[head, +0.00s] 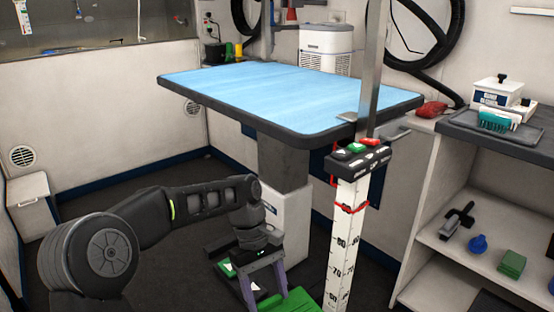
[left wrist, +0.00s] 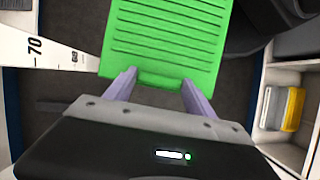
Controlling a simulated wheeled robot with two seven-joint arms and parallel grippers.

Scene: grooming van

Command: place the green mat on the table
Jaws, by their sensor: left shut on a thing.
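The table (head: 290,92) has a light blue top with a dark rim and stands on a grey column in the middle of the head view. Its top is bare. My left gripper (head: 266,280) is low in front of the table, below the height of its top. It is shut on the green mat (head: 298,302), which is cut off by the bottom edge of the head view. In the left wrist view the ribbed green mat (left wrist: 165,38) extends away from between the two purple fingers of the gripper (left wrist: 153,88). My right gripper is not in view.
A white measuring post (head: 346,235) with black numbers and a button panel (head: 360,157) stands right of my left gripper, near the table's front corner. Shelves (head: 470,255) with small items are at the right. A white canister (head: 325,45) is behind the table.

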